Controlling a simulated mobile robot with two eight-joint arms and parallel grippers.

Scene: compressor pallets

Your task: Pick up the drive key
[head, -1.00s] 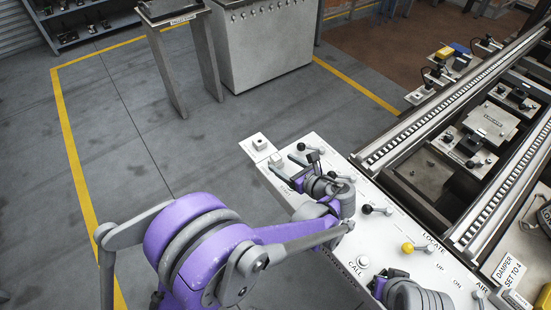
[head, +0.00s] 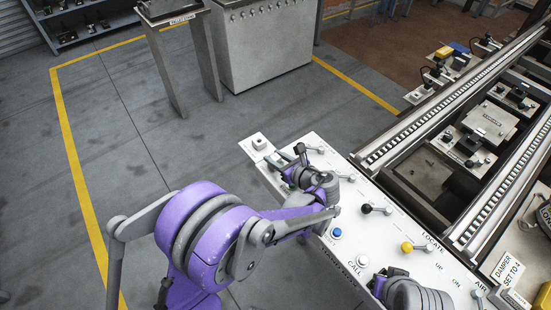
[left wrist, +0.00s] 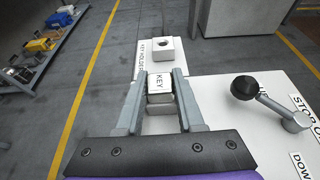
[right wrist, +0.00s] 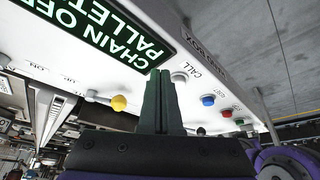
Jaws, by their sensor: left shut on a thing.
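The drive key is a small pale block marked KEY (left wrist: 160,84), seen between the fingers of my left gripper (left wrist: 163,73) in the left wrist view. The gripper is shut on it. Whether the key touches the panel below cannot be told. Just beyond the fingertips is the key holder (left wrist: 146,58), a white plate with a holed square block (left wrist: 163,49). In the head view, my left gripper (head: 287,172) is over the panel's far left end, and the key is not clear there. In the right wrist view, my right gripper (right wrist: 160,73) is shut, with nothing seen between its fingers.
The white control panel (head: 370,240) carries a black-knobbed lever (head: 368,208), a yellow-knobbed lever (head: 408,247) and a blue button (head: 337,233). The black-knobbed lever (left wrist: 245,87) is right of my left gripper. A conveyor rail (head: 430,105) runs behind. Open floor lies left.

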